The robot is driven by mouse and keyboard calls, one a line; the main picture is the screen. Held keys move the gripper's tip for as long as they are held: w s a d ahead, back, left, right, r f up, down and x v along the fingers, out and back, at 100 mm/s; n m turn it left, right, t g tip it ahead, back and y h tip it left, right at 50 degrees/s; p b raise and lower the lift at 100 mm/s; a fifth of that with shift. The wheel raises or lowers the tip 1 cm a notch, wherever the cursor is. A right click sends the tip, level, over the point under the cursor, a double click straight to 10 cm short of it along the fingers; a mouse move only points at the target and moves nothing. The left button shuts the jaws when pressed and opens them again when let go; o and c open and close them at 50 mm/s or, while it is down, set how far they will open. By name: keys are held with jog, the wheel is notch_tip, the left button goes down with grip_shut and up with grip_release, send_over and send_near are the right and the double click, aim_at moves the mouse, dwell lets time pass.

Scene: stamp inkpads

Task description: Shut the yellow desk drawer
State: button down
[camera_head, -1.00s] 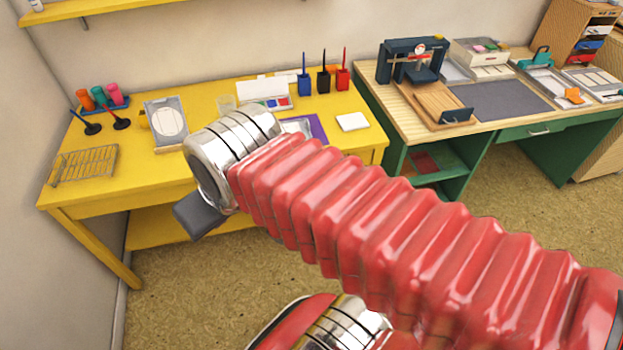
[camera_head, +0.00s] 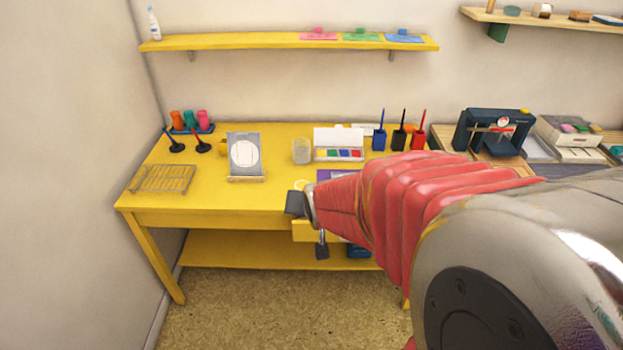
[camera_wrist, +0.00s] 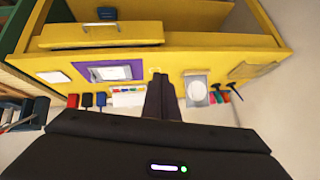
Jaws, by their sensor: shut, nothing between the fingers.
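The yellow drawer (camera_head: 303,231) of the yellow desk (camera_head: 215,192) juts out under the front edge, right of the desk's middle. Its right part is hidden behind my red arm. It also shows at the upper left of the wrist view (camera_wrist: 140,33), with a thin handle on its front. My gripper (camera_head: 297,203) is dark and appears in front of the desk edge, just above the drawer's left end in the picture. Contact with the drawer cannot be seen.
On the desktop stand a wire rack (camera_head: 162,179), a framed plate (camera_head: 245,156), a glass jar (camera_head: 302,151), a colour inkpad set (camera_head: 338,146) and several stamps. A lower shelf (camera_head: 235,249) runs beneath. The floor in front (camera_head: 270,310) is clear.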

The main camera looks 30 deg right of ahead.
jog(key=w+d+f+m+t+h, duration=0.1)
jog(key=d+f+m+t+h, duration=0.1)
jog(key=d+f+m, duration=0.85)
jog(key=s+d+f+m+t+h, duration=0.1)
jog(key=s+d+f+m, duration=0.2)
jog(key=s+f, duration=0.2)
jog(key=s+d+f+m+t+h, duration=0.1)
jog(key=s+d+f+m+h, duration=0.1)
jog(key=f, duration=0.7)
jog(key=s+d+m, duration=0.1)
jog(key=s+d, duration=0.1)
jog(key=s, duration=0.1)
jog(key=shift+s+d+m+t, duration=0.3)
jog(key=shift+s+m, duration=0.05)
jog(key=shift+s, duration=0.05)
jog(key=shift+f, duration=0.1)
